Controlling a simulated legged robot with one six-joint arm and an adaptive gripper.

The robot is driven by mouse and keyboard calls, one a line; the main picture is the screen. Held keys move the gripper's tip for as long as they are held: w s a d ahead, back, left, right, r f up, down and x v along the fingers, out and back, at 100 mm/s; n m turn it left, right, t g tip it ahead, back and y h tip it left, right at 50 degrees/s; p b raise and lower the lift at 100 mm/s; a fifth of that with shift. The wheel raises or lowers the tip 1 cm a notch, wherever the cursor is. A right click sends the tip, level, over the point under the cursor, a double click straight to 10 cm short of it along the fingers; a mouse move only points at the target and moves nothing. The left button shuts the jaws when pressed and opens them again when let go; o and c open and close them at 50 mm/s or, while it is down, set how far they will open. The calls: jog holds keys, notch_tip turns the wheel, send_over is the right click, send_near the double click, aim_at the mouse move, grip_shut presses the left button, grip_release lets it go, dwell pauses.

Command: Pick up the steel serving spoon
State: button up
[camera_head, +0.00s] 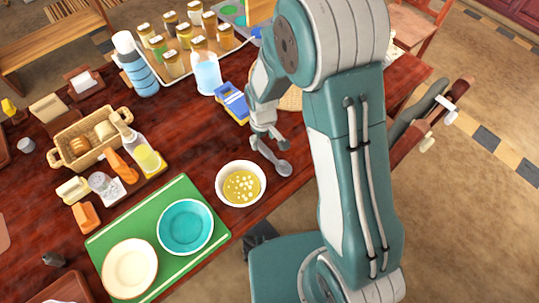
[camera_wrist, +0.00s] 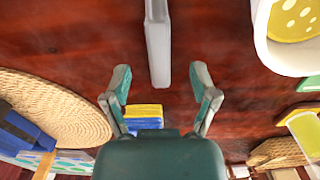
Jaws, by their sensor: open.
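The steel serving spoon (camera_head: 284,169) lies on the dark red table, its grey bowl toward the near right and its handle running up-left under my gripper. In the wrist view its grey handle (camera_wrist: 158,45) comes down from the top edge, and its end shows between my fingertips; the bowl is out of that view. My gripper (camera_wrist: 160,77) is open, with one finger on each side of the handle's line and no visible contact. In the head view my gripper (camera_head: 267,139) is over the handle, partly hiding it. The height gap is unclear.
A white bowl of yellow soup (camera_head: 240,184) stands left of the spoon. A blue and yellow box (camera_head: 232,104) and a round woven mat (camera_wrist: 55,105) are close by. A green tray (camera_head: 213,211) with dishes is at the near left. Bare table surrounds the spoon.

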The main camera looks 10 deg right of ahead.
aim_at(265, 148)
jog(key=f, duration=0.4)
jog(key=shift+s+d, duration=0.1)
jog(key=shift+d, duration=0.2)
jog(key=shift+a+f, duration=0.1)
jog(key=shift+f, duration=0.2)
jog(key=shift+a, duration=0.15)
jog(key=shift+c, duration=0.6)
grip_shut()
jog(key=shift+r, duration=0.1)
